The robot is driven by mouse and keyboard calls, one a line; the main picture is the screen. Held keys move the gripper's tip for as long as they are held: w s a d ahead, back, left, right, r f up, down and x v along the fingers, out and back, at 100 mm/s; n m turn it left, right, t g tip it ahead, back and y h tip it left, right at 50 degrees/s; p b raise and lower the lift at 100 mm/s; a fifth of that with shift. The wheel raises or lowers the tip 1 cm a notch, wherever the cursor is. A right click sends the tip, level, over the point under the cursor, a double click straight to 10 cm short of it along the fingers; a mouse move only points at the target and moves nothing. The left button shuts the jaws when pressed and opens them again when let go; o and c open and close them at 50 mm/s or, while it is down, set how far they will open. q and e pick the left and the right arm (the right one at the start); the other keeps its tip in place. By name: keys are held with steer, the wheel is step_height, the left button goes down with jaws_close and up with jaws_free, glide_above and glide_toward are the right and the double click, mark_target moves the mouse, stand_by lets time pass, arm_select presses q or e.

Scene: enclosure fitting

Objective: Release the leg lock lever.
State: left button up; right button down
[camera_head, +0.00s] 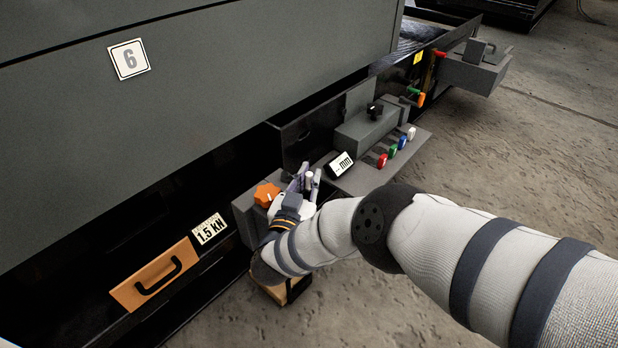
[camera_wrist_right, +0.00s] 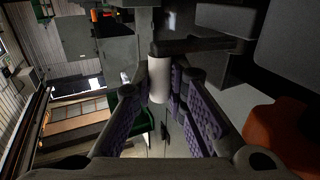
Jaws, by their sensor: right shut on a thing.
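My right gripper (camera_head: 307,180) is at the low control ledge on the machine's front. In the right wrist view, a pale cylindrical handle (camera_wrist_right: 159,78) stands between my right gripper's purple-padded fingers (camera_wrist_right: 163,95), and they are shut on it. The handle joins a dark bar, and I take it for the leg lock lever. In the head view the handle is a small pale tip (camera_head: 309,178), mostly hidden by the fingers. No label on it can be read. My left gripper is not in view.
An orange knob (camera_head: 266,194) sits just left of my right gripper; it also shows in the wrist view (camera_wrist_right: 280,135). Floor at right is clear.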

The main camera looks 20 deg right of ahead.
steer(key=c, duration=1.6)
jaws_free()
steer(key=shift+d, duration=0.1)
steer(key=v, duration=1.2)
